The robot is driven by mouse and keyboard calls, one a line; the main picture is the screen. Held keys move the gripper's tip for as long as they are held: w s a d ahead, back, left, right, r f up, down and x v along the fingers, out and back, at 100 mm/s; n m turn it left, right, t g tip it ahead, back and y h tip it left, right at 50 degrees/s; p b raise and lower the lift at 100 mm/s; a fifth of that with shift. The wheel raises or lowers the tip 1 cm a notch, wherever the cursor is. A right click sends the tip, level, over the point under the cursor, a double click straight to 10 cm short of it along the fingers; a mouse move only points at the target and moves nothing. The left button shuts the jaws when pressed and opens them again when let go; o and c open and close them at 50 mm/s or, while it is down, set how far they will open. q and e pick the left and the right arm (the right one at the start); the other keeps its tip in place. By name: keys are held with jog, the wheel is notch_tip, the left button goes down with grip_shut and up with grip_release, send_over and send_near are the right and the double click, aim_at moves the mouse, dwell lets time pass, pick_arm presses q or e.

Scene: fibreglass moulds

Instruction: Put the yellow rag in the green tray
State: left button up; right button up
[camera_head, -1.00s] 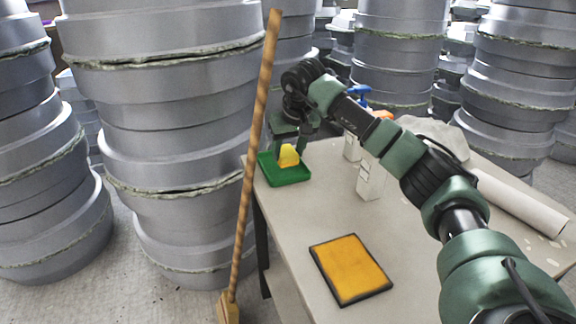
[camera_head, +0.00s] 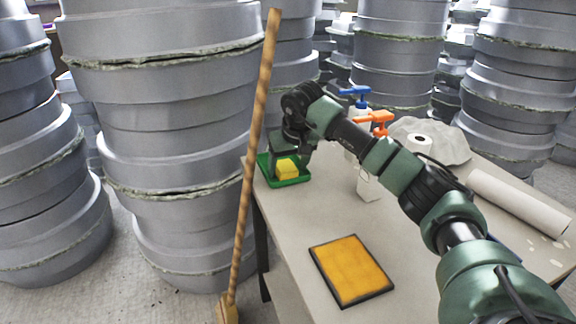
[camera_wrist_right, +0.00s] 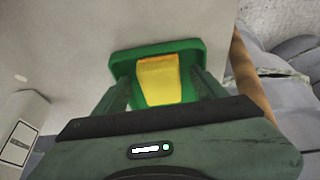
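The yellow rag (camera_head: 287,168) lies in the green tray (camera_head: 296,182), at the far left corner of the table. In the right wrist view the rag (camera_wrist_right: 159,80) sits inside the tray (camera_wrist_right: 190,46), between my fingers. My right gripper (camera_head: 291,152) is just above the tray with its fingers pointing down. In the right wrist view my right gripper (camera_wrist_right: 161,84) is open, with a gap between each finger and the rag. My left gripper is not in view.
A framed orange-yellow panel (camera_head: 352,270) lies on the table (camera_head: 310,222). Spray bottles with blue (camera_head: 355,92) and orange (camera_head: 377,122) heads stand behind my right arm. A white roll (camera_head: 518,203) lies at right. A broom (camera_head: 252,155) stands before the table's left edge.

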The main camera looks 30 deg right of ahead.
jog(key=shift+r, duration=0.4)
pick_arm(q)
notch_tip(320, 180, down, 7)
jog(key=p, duration=0.2)
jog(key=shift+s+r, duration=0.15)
pick_arm(e)
jog(key=v, duration=1.1)
jog(key=shift+s+r, duration=0.2)
jog(key=shift+s, duration=0.1)
jog(key=shift+a, duration=0.15)
